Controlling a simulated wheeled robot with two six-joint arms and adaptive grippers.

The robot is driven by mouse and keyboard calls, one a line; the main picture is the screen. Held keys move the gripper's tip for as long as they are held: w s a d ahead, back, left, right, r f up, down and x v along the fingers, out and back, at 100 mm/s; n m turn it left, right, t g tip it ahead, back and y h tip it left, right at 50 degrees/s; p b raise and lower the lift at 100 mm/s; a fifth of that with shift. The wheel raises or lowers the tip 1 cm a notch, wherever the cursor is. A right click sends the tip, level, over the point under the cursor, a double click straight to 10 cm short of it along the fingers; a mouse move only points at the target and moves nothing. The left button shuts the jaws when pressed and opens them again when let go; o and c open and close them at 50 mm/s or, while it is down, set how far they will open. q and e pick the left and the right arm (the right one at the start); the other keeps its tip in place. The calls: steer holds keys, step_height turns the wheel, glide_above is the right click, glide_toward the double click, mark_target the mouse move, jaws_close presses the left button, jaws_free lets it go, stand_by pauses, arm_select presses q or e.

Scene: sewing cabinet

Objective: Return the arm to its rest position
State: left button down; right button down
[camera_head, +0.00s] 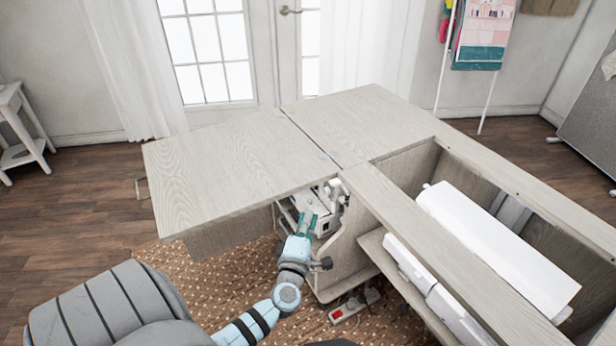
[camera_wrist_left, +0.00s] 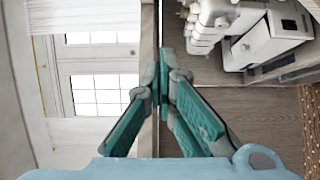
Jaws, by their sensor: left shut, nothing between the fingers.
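My left arm reaches in from the bottom of the head view, over the patterned rug. Its left gripper (camera_head: 307,222) is at the opening under the cabinet's left tabletop leaf (camera_head: 225,165), in front of a white sewing machine (camera_head: 331,200). In the left wrist view the teal fingers of the left gripper (camera_wrist_left: 164,62) come together at the tips, with nothing between them. The white machine (camera_wrist_left: 270,42) shows there at the upper right, apart from the fingers. My right gripper is not in view.
The cabinet's side panel (camera_head: 345,255) stands right of my left arm. A white roll (camera_head: 500,250) lies in the open compartment at right. A red and white power strip (camera_head: 354,304) is on the rug (camera_head: 255,325). A grey chair (camera_head: 105,310) stands at lower left.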

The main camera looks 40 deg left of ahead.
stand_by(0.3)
arm_select(q)
steer(key=s+d+f+m+g+h+p, duration=0.2)
steer(key=s+d+f+m+h, duration=0.15)
steer(key=f+m, duration=0.5)
steer(key=s+d+f+m+g+h+p, duration=0.1)
steer(key=s+d+f+m+g+h, duration=0.2)
steer(key=f+m, duration=0.5)
steer(key=s+d+f+m+g+h+p, duration=0.2)
steer(key=s+d+f+m, duration=0.1)
steer(key=s+f, duration=0.45)
steer(key=s+d+f+m+g+p, duration=0.1)
steer(key=s+f+m+g+p, duration=0.1)
steer(key=s, duration=1)
steer(key=s+d+f+m+g+p, duration=0.1)
steer(key=s+m+g+p, duration=0.2)
steer(key=s, duration=1)
steer(key=shift+s+d+f+g+p, duration=0.3)
steer(key=shift+g+p, duration=0.2)
steer(key=shift+g, duration=0.7)
